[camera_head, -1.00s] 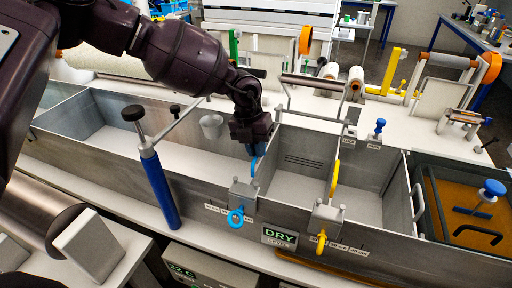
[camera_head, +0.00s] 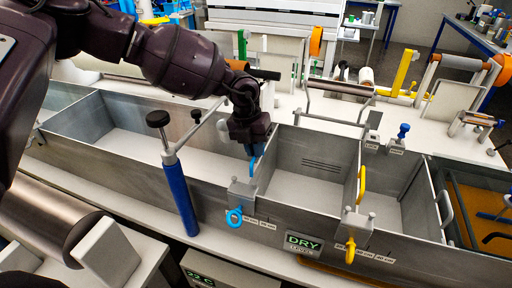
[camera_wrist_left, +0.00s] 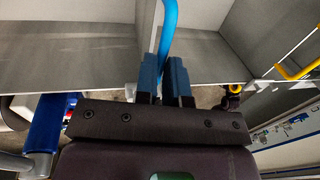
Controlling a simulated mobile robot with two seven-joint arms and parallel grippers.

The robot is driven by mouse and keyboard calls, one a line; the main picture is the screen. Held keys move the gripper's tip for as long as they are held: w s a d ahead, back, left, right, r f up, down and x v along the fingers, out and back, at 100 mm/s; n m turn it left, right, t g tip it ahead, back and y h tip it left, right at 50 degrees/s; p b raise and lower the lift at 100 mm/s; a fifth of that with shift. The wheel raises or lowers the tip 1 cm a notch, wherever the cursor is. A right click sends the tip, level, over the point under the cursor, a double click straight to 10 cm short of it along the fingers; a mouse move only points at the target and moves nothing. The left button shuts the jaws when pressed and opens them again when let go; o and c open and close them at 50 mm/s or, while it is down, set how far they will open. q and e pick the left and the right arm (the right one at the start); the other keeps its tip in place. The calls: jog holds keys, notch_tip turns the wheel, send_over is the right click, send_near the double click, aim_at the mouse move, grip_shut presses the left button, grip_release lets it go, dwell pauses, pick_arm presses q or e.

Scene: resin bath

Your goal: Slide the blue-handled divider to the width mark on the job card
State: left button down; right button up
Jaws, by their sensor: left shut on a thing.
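My left gripper (camera_head: 250,140) is shut on the blue handle (camera_head: 252,165) of a divider across the long grey metal tank (camera_head: 130,165). The handle also shows between the fingers in the left wrist view (camera_wrist_left: 169,25). The divider's grey clamp (camera_head: 241,192) sits over the tank's front wall, with a blue ring (camera_head: 234,217) below it. Small width labels (camera_head: 267,226) are on the wall just right of the clamp; their print is too small to read surely. I cannot make out a job card. My right gripper is not in view.
A yellow-handled divider (camera_head: 361,185) stands further right in the tank. A blue upright cylinder with a black knob (camera_head: 180,195) stands at the front wall, left of the blue divider. A DRY sign (camera_head: 304,243) is on the front wall.

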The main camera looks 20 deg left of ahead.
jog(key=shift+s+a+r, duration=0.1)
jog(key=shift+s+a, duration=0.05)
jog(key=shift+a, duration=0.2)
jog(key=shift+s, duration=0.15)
pick_arm(q)
jog(key=a, duration=0.3)
jog(key=shift+w+a, duration=0.1)
jog(key=shift+a, duration=0.2)
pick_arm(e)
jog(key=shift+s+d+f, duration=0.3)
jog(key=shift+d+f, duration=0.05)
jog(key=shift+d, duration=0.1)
pick_arm(q)
jog(key=c, duration=1.4)
grip_release()
jog(key=shift+a, duration=0.1)
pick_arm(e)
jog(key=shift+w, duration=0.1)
pick_arm(q)
jog(key=shift+o, duration=1)
jog(key=shift+a, duration=0.1)
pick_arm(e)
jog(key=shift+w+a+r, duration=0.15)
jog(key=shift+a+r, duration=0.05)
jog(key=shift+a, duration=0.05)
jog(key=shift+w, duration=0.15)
